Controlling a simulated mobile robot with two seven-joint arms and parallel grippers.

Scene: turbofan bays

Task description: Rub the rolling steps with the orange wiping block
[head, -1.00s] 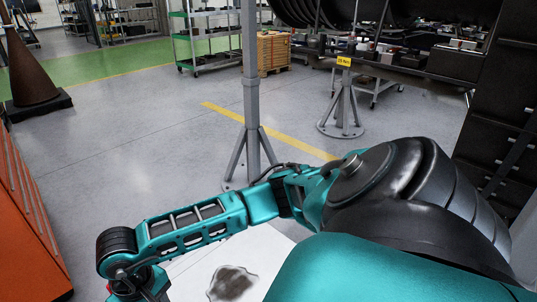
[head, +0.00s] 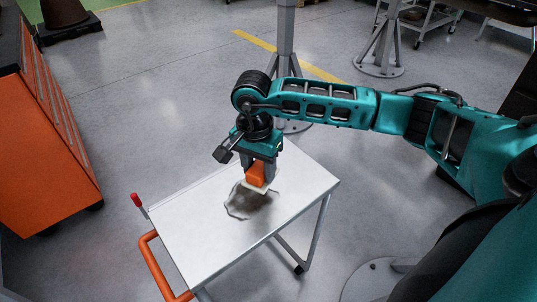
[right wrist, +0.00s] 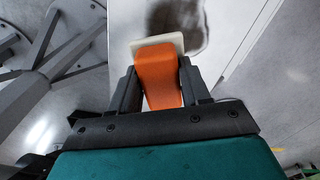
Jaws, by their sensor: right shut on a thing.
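The orange wiping block (head: 257,174) has a pale pad on its lower end. My right gripper (head: 259,166) is shut on it, and the right wrist view also shows the block (right wrist: 158,78) between the fingers (right wrist: 158,88). The rolling steps (head: 188,222) show a flat white top with an orange handle at the left and a caster. A dark smudge (head: 243,205) marks the white top. The pad is at the far right edge of the smudge; I cannot tell whether it touches the surface. My left gripper is not in view.
An orange cabinet (head: 40,150) stands at the left. A grey support stand (head: 287,60) rises just behind the steps, and another stand (head: 383,45) is farther back. A dark cone (head: 64,14) is at the back left. Floor left of the steps is clear.

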